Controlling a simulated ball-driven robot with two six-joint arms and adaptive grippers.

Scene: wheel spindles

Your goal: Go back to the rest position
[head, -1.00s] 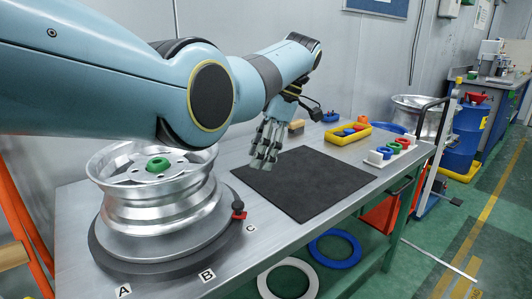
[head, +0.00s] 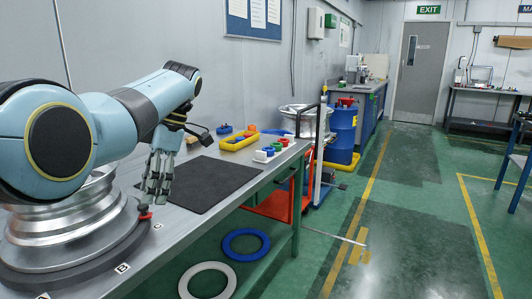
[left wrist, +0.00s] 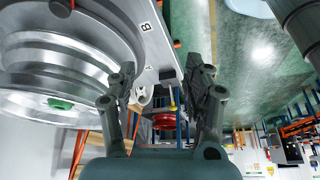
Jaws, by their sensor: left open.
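My left gripper (head: 157,180) hangs above the bench, between the wheel and the black mat, with its fingers apart and nothing between them. In the left wrist view the two fingers (left wrist: 165,90) show spread and empty. The silver wheel (head: 62,222) lies on a dark round base at the near left of the bench, partly hidden by my left arm. My right gripper is in neither view.
The black mat (head: 205,183) lies bare on the bench (head: 262,178). A yellow tray (head: 238,143) and a white block with coloured rings (head: 268,154) stand at the bench's far end. A blue barrel (head: 341,130) stands beyond. The green floor (head: 400,230) at right is open.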

